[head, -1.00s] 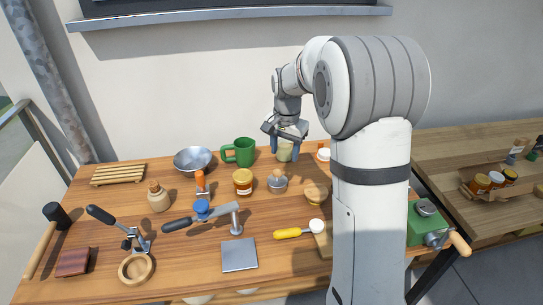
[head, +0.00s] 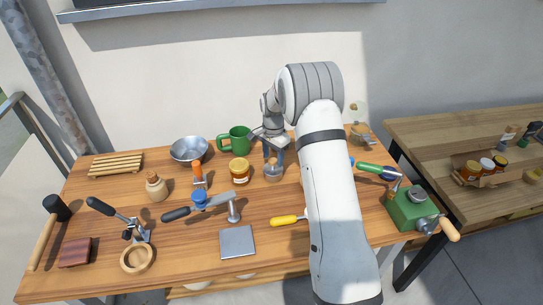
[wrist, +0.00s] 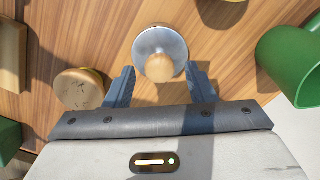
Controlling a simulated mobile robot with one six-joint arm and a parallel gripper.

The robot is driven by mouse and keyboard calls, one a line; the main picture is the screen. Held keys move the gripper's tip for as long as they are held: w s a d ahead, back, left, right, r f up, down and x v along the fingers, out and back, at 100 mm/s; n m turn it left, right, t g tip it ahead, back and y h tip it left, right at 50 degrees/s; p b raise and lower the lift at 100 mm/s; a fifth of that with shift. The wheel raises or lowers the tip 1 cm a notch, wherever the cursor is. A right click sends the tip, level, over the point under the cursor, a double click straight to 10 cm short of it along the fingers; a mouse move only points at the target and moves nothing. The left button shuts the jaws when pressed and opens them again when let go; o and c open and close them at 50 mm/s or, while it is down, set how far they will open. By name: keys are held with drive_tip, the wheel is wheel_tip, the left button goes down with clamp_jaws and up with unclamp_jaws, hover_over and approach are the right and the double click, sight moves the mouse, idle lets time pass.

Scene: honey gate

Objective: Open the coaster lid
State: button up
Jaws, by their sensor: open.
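A round metal pot (head: 273,172) with a pale wooden knob stands mid-table. In the wrist view its metal lid (wrist: 160,45) shows from above, the knob at its near side. A round wooden disc (wrist: 80,90) tops another object left of it; that object is hidden behind my arm in the head view. I cannot tell which of the two is the coaster lid. My gripper (wrist: 160,80) is open and empty, also seen from the head (head: 274,156). It is above and just behind the metal pot, its fingers either side of the knob in the wrist view; contact is unclear.
A green mug (head: 236,141) stands behind left and a honey jar (head: 239,171) left of the pot. A green grinder (head: 411,208) stands at the right edge. My arm hides part of the table.

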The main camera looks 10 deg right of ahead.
drive_tip(key=shift+f, duration=0.35)
